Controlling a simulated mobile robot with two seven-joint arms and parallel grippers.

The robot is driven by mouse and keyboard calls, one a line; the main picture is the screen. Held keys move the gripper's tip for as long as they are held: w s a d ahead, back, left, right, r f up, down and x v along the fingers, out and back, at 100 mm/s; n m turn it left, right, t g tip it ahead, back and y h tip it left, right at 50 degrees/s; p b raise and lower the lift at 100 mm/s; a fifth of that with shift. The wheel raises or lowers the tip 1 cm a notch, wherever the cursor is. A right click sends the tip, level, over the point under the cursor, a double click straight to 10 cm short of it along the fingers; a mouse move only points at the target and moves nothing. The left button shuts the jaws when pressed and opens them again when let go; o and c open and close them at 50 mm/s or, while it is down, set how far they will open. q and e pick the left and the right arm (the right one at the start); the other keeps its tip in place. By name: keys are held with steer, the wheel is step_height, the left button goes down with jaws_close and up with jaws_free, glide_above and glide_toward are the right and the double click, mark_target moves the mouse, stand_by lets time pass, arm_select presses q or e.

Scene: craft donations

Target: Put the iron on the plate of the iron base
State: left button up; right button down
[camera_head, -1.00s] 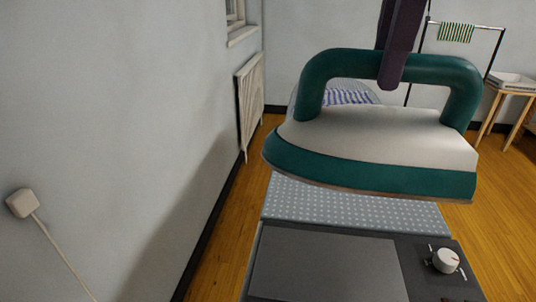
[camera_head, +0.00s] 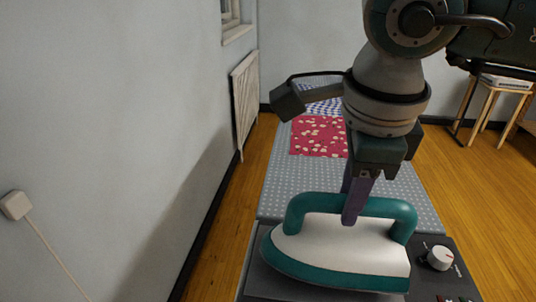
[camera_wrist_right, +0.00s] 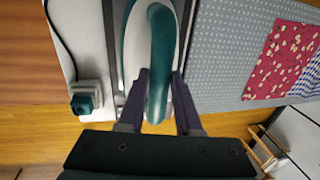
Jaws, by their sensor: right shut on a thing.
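The iron (camera_head: 340,246) has a white top, a teal lower band and a teal handle. My right gripper (camera_head: 352,217) is shut on the handle from above. In the right wrist view the gripper (camera_wrist_right: 160,100) has one finger on each side of the handle (camera_wrist_right: 158,55). The iron is level, its tip to the left, over the dark iron base (camera_head: 452,288). The iron hides most of the base's grey plate. I cannot tell whether the iron's sole touches the plate. My left gripper is not in view.
A white knob (camera_head: 440,257) stands on the base, right of the iron. Behind is the dotted ironing board (camera_head: 272,190) with a red patterned cloth (camera_head: 318,137) on it. The wall (camera_head: 120,130) and a radiator (camera_head: 245,95) are at the left. Stools stand back right.

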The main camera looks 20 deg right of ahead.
mark_target(336, 227)
steer(key=shift+f, duration=1.05)
steer(key=shift+f, duration=0.2)
steer(key=c, duration=0.6)
jaws_free()
steer(key=shift+r, duration=0.1)
